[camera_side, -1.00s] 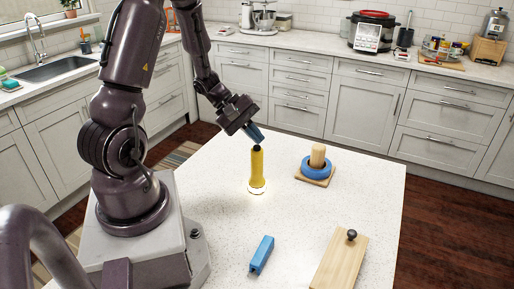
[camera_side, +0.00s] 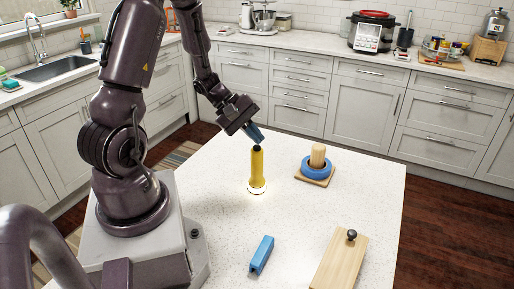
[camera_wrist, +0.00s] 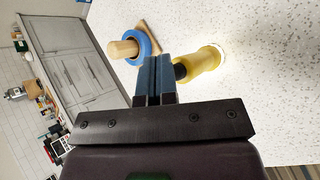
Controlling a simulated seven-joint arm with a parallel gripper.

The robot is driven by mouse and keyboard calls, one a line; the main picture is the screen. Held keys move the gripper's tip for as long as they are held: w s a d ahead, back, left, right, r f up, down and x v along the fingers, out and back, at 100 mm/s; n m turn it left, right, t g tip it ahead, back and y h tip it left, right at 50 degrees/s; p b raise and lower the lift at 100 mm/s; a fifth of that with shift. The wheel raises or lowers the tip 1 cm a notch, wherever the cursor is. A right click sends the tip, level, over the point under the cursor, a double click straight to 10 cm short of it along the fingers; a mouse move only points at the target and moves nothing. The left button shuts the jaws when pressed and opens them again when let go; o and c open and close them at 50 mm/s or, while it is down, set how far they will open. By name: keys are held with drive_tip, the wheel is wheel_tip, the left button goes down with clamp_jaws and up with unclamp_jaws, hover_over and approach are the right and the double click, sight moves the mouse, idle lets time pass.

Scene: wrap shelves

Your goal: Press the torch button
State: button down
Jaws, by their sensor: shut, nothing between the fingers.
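The yellow torch (camera_side: 257,172) stands upright, head down, on the white speckled table (camera_side: 215,240). A bright glow rings its base on the table. Its dark button (camera_side: 257,149) is at the top end. My gripper (camera_side: 255,136) is shut and empty, with its blue fingertips just above the button, tilted down toward it. I cannot tell from the side view whether they touch it. In the wrist view the shut fingers (camera_wrist: 154,72) lie beside the dark top of the torch (camera_wrist: 204,63), which they partly hide.
A wooden peg (camera_side: 318,155) with a blue ring (camera_side: 317,168) on a square base stands right of the torch. A blue block (camera_side: 262,254) and a wooden board with a dark knob (camera_side: 351,235) lie nearer the front. The table between them is clear.

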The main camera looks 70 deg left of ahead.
sight(255, 147)
drive_tip(key=shift+f, duration=0.1)
idle(0.3)
drive_tip(key=shift+f, duration=0.35)
drive_tip(key=shift+r, duration=0.45)
idle(0.3)
drive_tip(key=shift+r, duration=3)
